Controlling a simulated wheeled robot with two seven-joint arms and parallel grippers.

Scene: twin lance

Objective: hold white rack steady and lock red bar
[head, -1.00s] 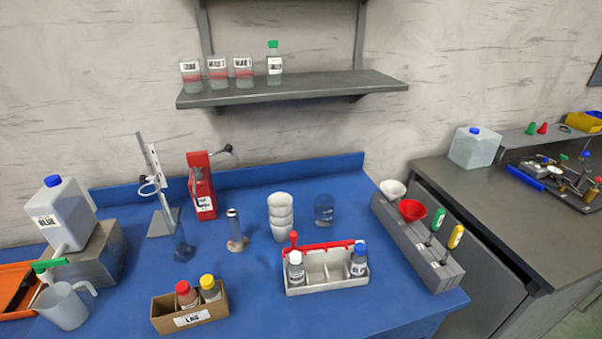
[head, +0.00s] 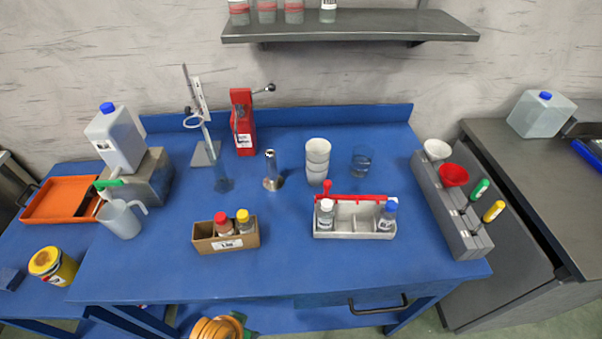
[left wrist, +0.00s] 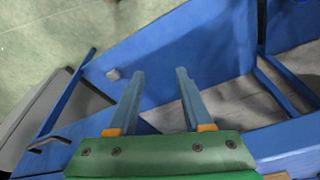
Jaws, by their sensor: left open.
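The white rack (head: 354,222) stands on the blue table, right of centre in the head view. The red bar (head: 352,199) lies along its back top edge, with a red knob (head: 327,187) standing up at its left end. A white-capped bottle (head: 325,213) is in the rack's left end and a blue-capped bottle (head: 387,214) in its right end; the middle compartments look empty. My left gripper (left wrist: 158,75) shows in the left wrist view, open and empty, with blue table framing and floor beyond it. Neither gripper shows in the head view.
A cardboard box (head: 226,243) with two bottles stands left of the rack. Stacked white cups (head: 317,160) and a glass beaker (head: 361,161) stand behind it. A grey holder (head: 450,210) with funnels and screwdrivers is at the right. The table front is clear.

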